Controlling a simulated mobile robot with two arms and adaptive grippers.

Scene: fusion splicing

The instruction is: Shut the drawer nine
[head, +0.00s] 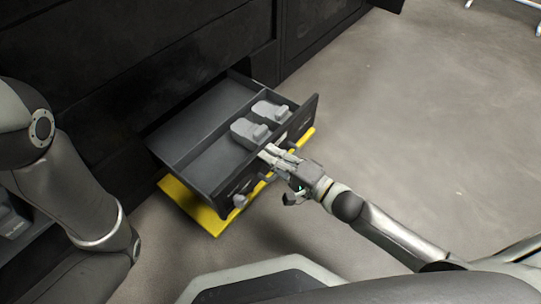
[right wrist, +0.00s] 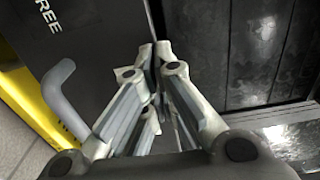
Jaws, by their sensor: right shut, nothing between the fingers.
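A dark drawer (head: 180,150) stands pulled out of the black cabinet in the head view. Two grey parts (head: 248,132) lie in its right-hand compartment. My right gripper (head: 268,153) is shut and empty at the drawer's front edge, and I cannot tell whether it touches. In the right wrist view its fingertips (right wrist: 152,50) are together beside a dark panel (right wrist: 100,40). The panel carries lettering that ends in "REE", and a grey bent handle (right wrist: 66,90) shows. No "nine" label is readable. My left arm shows at the left; its gripper is out of view.
A yellow piece (head: 205,216) sticks out low under the drawer. The black cabinet (head: 130,40) fills the upper left. The concrete floor (head: 430,110) to the right is clear.

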